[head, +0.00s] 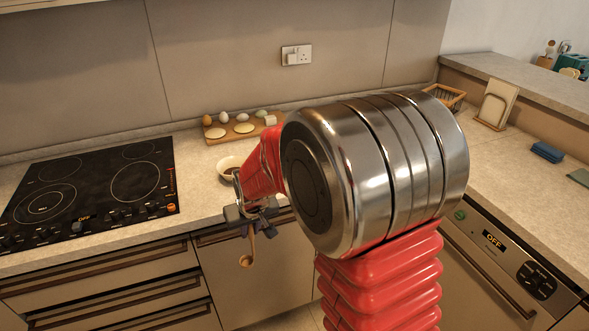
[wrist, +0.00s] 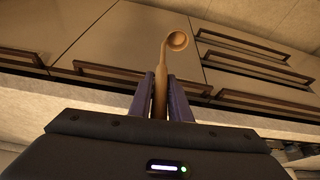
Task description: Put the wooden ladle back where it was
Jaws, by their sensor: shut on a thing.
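The wooden ladle (wrist: 177,41) is held between the two fingers of my gripper (wrist: 160,95) in the wrist view. Its bowl points away from the gripper, and the far end of its handle is hidden. In the head view my gripper (head: 248,212) is in front of the counter's front edge, left of my large arm joint. The ladle (head: 246,260) hangs below it there, bowl down, in front of the cabinet fronts and not touching the counter.
A black cooktop (head: 95,188) lies on the left counter. A small bowl (head: 228,166) sits just behind my gripper. A wooden board (head: 222,133) with eggs stands behind it. A wire basket (head: 452,97), a rack (head: 495,104) and a blue block (head: 547,152) are on the right counter.

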